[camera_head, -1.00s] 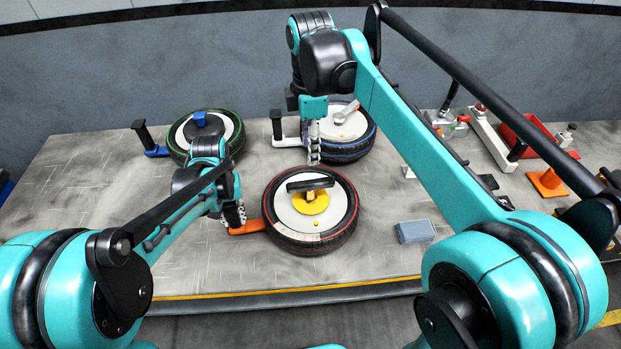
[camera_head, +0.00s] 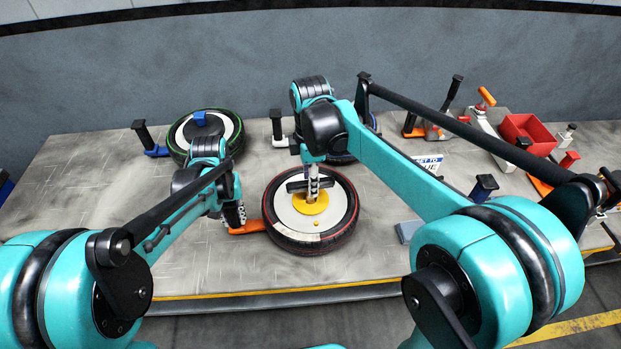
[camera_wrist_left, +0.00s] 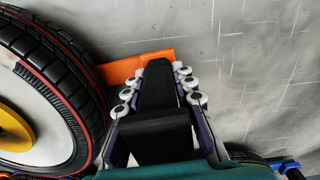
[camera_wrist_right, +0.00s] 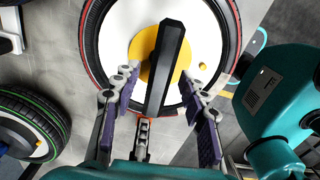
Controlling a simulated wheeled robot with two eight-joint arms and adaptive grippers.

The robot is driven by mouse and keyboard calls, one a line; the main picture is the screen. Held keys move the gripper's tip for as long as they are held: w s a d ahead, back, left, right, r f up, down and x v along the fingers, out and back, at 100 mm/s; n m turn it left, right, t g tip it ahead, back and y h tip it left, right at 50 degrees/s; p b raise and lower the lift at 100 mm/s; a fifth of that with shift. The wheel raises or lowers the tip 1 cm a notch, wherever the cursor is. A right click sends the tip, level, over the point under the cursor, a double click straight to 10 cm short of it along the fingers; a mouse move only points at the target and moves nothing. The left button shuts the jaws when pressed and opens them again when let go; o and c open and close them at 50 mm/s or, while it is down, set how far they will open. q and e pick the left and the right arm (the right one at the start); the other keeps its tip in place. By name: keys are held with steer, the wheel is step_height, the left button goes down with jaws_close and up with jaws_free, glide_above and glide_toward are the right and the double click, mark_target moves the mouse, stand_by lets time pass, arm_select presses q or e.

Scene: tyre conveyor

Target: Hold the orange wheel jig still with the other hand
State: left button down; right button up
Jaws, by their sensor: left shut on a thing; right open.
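The orange wheel jig (camera_head: 246,228) lies on the table against the left side of the red-striped wheel (camera_head: 340,230). In the left wrist view its orange base (camera_wrist_left: 150,58) lies below its upright black handle (camera_wrist_left: 158,85). My left gripper (camera_head: 234,214) is shut on that handle, with a finger on each side. My right gripper (camera_head: 313,188) is open over the red-striped wheel. In the right wrist view a black bar handle (camera_wrist_right: 168,65) over the yellow hub (camera_wrist_right: 150,50) lies between the open fingers. I cannot tell whether they touch it.
A green-striped wheel (camera_head: 232,128) with a blue jig (camera_head: 157,152) stands at the back left. A blue-striped wheel, mostly hidden by my right arm, is behind, beside a white jig (camera_head: 279,142). A red bin (camera_head: 528,132) and small parts are at the right. The left tabletop is clear.

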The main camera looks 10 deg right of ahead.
jaws_close()
